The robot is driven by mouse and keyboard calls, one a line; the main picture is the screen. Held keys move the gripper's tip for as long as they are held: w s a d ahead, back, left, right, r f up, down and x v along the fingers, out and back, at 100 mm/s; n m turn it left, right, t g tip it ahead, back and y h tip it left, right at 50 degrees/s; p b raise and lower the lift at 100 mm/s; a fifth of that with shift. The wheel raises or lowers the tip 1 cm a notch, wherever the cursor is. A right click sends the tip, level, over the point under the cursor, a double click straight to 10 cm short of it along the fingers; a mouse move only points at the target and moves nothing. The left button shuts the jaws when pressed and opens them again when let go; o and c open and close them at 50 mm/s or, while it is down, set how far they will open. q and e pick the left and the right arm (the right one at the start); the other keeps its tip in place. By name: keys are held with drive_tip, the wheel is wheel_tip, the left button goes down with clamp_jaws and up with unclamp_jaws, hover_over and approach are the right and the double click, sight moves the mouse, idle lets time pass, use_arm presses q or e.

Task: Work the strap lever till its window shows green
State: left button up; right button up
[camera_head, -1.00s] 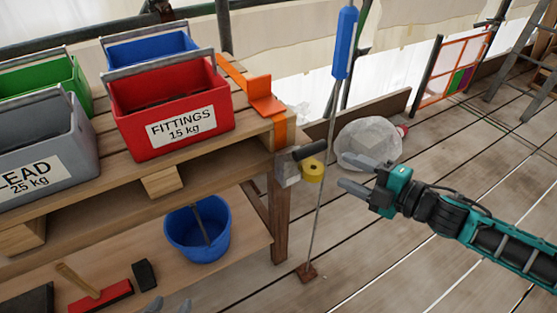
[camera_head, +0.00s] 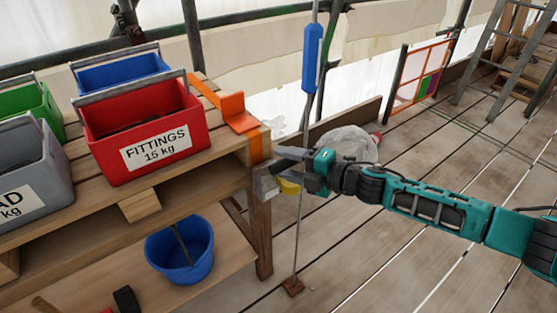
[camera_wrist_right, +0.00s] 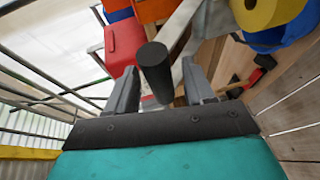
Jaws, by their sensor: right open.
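The strap lever's black round handle (camera_wrist_right: 155,72) stands between the two fingers of my open right gripper (camera_wrist_right: 162,88) in the right wrist view. Both fingers look apart from it. In the head view my right gripper (camera_head: 298,166) is at the table corner and covers most of the handle. The grey metal ratchet body (camera_head: 266,183) sits on the table's corner post, below the orange strap (camera_head: 257,146). I cannot make out the window or its colour. My left gripper is not in view.
A red FITTINGS crate (camera_head: 145,130) and other crates stand on the wooden table. An upright rod with a blue sleeve (camera_head: 312,58) and a yellow roll (camera_head: 289,187) are close to the gripper. A blue bucket (camera_head: 180,252) sits on the lower shelf.

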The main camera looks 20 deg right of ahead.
drive_tip(key=shift+x, duration=1.3)
drive_tip(key=shift+c, duration=0.4)
clamp_jaws()
